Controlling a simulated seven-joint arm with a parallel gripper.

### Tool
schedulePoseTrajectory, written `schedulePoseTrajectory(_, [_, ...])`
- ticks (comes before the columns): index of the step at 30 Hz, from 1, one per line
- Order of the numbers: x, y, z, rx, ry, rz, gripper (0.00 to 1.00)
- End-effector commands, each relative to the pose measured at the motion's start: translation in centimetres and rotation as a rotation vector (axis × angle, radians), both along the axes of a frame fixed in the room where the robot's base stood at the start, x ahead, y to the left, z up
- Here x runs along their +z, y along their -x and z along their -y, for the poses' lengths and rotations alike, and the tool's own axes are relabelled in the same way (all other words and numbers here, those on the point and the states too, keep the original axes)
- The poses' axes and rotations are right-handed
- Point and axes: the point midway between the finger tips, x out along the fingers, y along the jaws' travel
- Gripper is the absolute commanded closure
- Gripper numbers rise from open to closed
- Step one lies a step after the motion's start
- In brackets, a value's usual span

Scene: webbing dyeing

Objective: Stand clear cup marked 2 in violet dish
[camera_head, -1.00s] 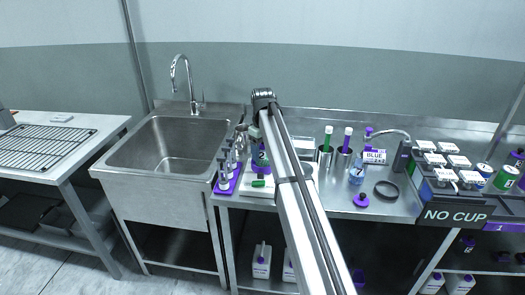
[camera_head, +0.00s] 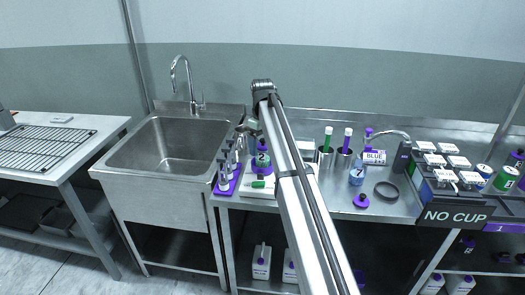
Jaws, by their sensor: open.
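The cup marked 2 (camera_head: 262,160) stands upright on the bench just right of the sink, left of my arm. A violet rim, seemingly the violet dish (camera_head: 261,169), shows around its base; the cup appears to stand in it, but this is too small to be sure. My gripper (camera_head: 246,129) is open, above and slightly left of the cup, apart from it. The arm hides some of the bench to the right of the cup.
A violet rack (camera_head: 226,185) with several bottles stands left of the cup, by the sink (camera_head: 170,150). A green item (camera_head: 258,184) lies in front. Right of my arm are metal holders, a BLUE sign (camera_head: 374,156), a dark ring (camera_head: 386,190) and a NO CUP panel (camera_head: 453,216).

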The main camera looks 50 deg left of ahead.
Motion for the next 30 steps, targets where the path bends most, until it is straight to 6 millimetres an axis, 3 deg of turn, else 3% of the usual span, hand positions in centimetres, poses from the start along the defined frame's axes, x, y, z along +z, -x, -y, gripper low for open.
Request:
schedulePoseTrajectory(6, [4.4, -0.1, -0.1, 0.000, -0.001, 0.001, 0.10])
schedulePoseTrajectory(13, [7.5, 0.0, -0.1, 0.000, 0.000, 0.000, 0.10])
schedulePoseTrajectory(20, [8.7, 0.0, 0.0, 0.000, 0.001, -0.001, 0.10])
schedulePoseTrajectory(30, [8.6, 0.0, 0.1, 0.001, 0.001, -0.001, 0.10])
